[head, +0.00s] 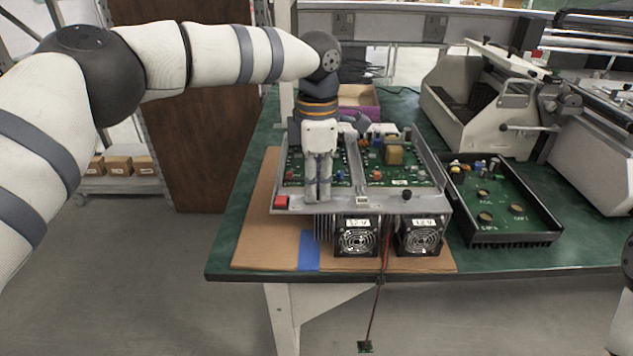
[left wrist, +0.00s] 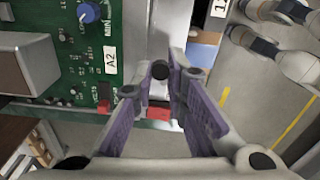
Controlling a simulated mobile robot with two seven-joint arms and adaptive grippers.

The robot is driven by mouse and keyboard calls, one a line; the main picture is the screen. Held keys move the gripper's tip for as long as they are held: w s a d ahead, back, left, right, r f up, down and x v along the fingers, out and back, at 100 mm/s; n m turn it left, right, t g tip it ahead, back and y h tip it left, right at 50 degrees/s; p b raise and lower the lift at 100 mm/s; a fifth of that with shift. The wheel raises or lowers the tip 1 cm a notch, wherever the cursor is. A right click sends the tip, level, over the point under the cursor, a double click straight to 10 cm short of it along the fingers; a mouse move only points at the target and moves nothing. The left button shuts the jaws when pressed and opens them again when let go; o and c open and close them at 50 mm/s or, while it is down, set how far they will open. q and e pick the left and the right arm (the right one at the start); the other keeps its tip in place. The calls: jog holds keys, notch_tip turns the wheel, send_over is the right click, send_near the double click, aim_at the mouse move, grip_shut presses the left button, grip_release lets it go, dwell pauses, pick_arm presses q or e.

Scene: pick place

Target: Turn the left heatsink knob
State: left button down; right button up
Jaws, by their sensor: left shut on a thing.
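The heatsink unit (head: 345,208) is a metal plate with circuit boards on top and two fans on its front. My left gripper (head: 318,196) reaches down onto the front left edge of the plate. It hides the left heatsink knob in the head view. In the left wrist view my left gripper (left wrist: 165,82) has its purple-padded fingers closed around the small black left knob (left wrist: 159,70). The matching right knob (head: 407,194) shows uncovered at the plate's front right.
A red switch (head: 281,202) sits left of my left gripper. Two fans (head: 356,239) (head: 419,237) face front, with red wires hanging over the table edge. A black tray with a green board (head: 500,205) stands right. Cardboard (head: 262,225) lies underneath. Machines stand behind right.

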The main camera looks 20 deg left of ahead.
pick_arm(q)
jog(key=n, duration=0.8)
jog(key=shift+p, duration=0.4)
jog(key=n, duration=0.4)
jog(key=shift+f+n, duration=0.1)
jog(key=shift+n, duration=0.2)
jog(key=n, duration=0.3)
jog(key=shift+n, duration=0.4)
jog(key=n, duration=1.1)
jog(key=shift+n, duration=2)
